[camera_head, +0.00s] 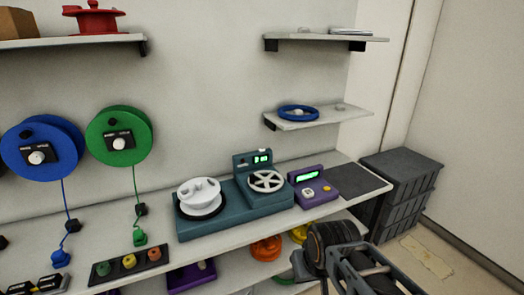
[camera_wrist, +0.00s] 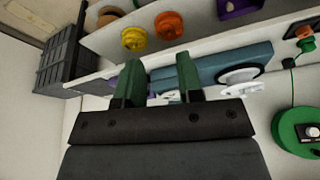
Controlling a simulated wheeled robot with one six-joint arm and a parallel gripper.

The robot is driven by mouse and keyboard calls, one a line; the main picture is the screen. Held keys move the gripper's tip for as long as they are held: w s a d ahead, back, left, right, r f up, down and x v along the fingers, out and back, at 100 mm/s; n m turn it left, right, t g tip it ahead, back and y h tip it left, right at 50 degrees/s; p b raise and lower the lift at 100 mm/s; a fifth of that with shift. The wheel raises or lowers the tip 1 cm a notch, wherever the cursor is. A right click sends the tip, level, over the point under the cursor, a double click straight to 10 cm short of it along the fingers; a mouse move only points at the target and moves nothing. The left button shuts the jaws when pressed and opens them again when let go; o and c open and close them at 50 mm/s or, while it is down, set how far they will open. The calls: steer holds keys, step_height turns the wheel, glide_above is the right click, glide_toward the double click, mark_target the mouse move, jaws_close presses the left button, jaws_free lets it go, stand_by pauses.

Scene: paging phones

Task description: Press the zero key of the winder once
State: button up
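The winder (camera_head: 230,208) is a long teal machine on the bench. A white reel (camera_head: 199,192) sits on its left part, and a grey spoked wheel (camera_head: 266,181) on its right part. I cannot read which key is zero. In the wrist view, which looks upside down, the winder (camera_wrist: 228,62) lies beyond my gripper (camera_wrist: 158,76). Its two green fingers are apart with nothing held between them, and partly hide the bench. In the head view the fingertips are not clear.
A purple device (camera_head: 315,187) with a green display and two buttons stands right of the winder, beside a dark mat (camera_head: 355,180). Black crates (camera_head: 400,185) are stacked at right. Blue (camera_head: 45,165) and green (camera_head: 110,145) wall reels hang at left. Shelves project above.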

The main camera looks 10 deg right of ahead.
jaws_close()
stand_by(1.4)
